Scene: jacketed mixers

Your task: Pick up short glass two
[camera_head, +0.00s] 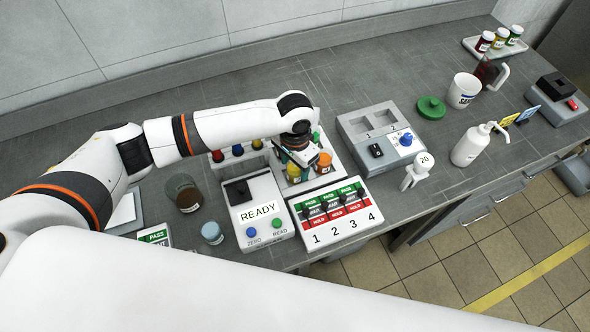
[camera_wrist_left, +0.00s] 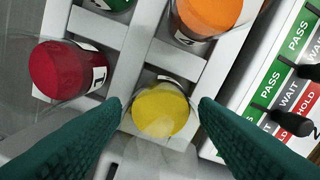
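A rack (camera_head: 340,177) holds several small glasses with coloured contents. A yellow glass (camera_wrist_left: 160,110) sits in the rack at the lower middle of the left wrist view; its label is mostly hidden, so I cannot read a number. My left gripper (camera_wrist_left: 160,118) points down over the rack, with dark green fingers on either side of the yellow glass. The fingers are apart and I see no clear grip. A red glass (camera_wrist_left: 68,70) labelled 1 stands to its left, and an orange glass (camera_wrist_left: 208,15) above right. In the head view my left gripper (camera_head: 299,163) hides part of the rack.
A READY box (camera_head: 257,210) and a PASS/HOLD panel (camera_head: 337,213) stand in front of the rack. A grey two-slot device (camera_head: 373,127) is to its right.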

